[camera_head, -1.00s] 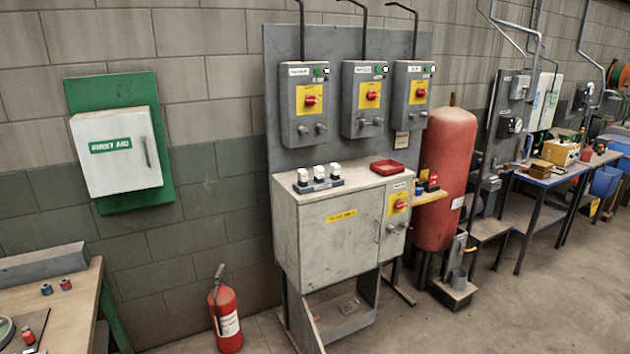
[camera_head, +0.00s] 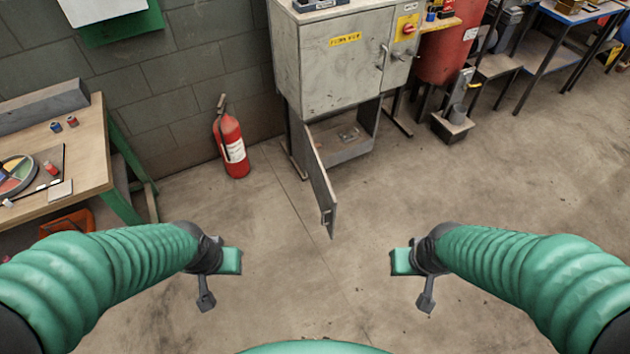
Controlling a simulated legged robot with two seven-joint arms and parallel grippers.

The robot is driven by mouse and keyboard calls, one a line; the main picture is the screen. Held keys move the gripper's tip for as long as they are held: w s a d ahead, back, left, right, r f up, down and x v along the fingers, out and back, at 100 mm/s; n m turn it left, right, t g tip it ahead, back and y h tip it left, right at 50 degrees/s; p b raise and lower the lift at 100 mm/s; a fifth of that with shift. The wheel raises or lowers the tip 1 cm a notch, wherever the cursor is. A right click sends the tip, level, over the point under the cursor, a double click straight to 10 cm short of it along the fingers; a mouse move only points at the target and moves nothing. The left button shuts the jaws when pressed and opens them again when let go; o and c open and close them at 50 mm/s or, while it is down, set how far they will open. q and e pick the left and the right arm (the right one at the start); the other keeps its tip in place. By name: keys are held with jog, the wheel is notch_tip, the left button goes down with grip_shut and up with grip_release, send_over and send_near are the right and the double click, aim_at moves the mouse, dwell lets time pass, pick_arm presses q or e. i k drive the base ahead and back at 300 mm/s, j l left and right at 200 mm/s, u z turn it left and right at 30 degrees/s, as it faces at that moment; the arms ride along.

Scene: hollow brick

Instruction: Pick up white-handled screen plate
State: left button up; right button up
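I cannot make out a white-handled screen plate for certain. On the wooden bench at the left lies a round, multicoloured disc (camera_head: 16,174) with a dark rim. A thin stick with a white part (camera_head: 36,192) and a small pale square plate (camera_head: 60,190) lie beside it. My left gripper (camera_head: 213,277) and my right gripper (camera_head: 418,277) are low in the view, over bare floor and well apart. Both are away from the bench. Nothing shows held in either, but their fingers are too unclear to tell open from shut.
The wooden bench (camera_head: 85,150) has green legs and a grey block at its back. A red fire extinguisher (camera_head: 231,146) stands by the wall. The grey cabinet (camera_head: 335,70) has an open lower door (camera_head: 321,180) jutting out. The floor in front is clear.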

aim_at(346, 136)
jog(key=z, duration=0.25)
jog(key=i+l+z, duration=0.25)
jog(key=i, duration=0.5)
jog(key=i+z, duration=0.3)
jog(key=i, duration=0.4)
jog(key=i+u, duration=0.2)
jog(key=i, duration=0.3)
jog(key=i+l+u, duration=0.2)
jog(key=i, duration=0.35)
jog(key=i+l+u, duration=0.2)
jog(key=i, duration=0.3)
jog(key=u, duration=0.5)
jog(key=i+l, duration=0.05)
